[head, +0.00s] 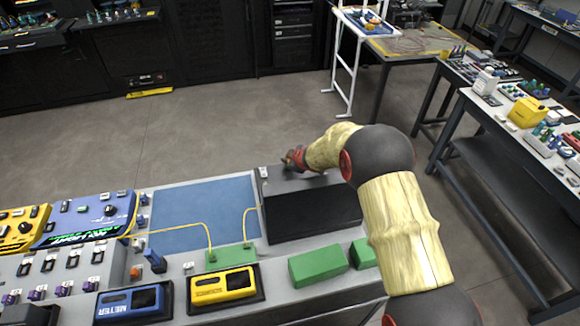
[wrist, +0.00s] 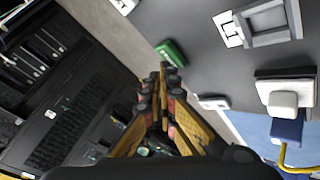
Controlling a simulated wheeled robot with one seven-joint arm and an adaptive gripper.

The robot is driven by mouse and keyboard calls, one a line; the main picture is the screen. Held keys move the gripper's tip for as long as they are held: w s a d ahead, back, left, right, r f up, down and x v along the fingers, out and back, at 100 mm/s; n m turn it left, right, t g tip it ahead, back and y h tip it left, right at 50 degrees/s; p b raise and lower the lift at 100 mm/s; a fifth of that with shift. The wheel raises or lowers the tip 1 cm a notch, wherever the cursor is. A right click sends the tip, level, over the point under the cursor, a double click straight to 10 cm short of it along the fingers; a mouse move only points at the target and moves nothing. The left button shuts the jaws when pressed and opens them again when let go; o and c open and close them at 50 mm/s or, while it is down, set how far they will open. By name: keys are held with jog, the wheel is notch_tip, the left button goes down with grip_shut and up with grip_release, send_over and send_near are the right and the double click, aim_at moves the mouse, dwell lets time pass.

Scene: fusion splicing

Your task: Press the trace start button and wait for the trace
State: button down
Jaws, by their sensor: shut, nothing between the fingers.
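A dark grey box-shaped instrument (head: 312,216) stands at the right end of the bench, its front face dark and blank. In the wrist view its grey top (wrist: 205,55) carries a small green button (wrist: 172,52), which I take as the trace start button. My gripper (head: 290,158) is over the far left part of the box top in the head view. In the wrist view my gripper (wrist: 160,72) is shut and empty, its fingertips right by the green button's near side. I cannot tell whether they touch it. The button is not distinguishable in the head view.
In the wrist view a grey square frame (wrist: 265,22) and a white block with a blue connector (wrist: 288,130) and yellow fibre lie to the right. A blue mat (head: 200,210), green blocks (head: 318,266) and a yellow unit (head: 224,287) share the bench.

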jog(key=shift+f+b, duration=0.3)
jog(key=shift+f, duration=0.2)
dwell(0.8)
dwell(0.4)
jog(key=shift+r+p, duration=0.85)
jog(key=shift+p, duration=0.1)
jog(key=shift+r, duration=0.1)
notch_tip(320, 180, up, 5)
jog(key=p, duration=0.5)
dwell(0.3)
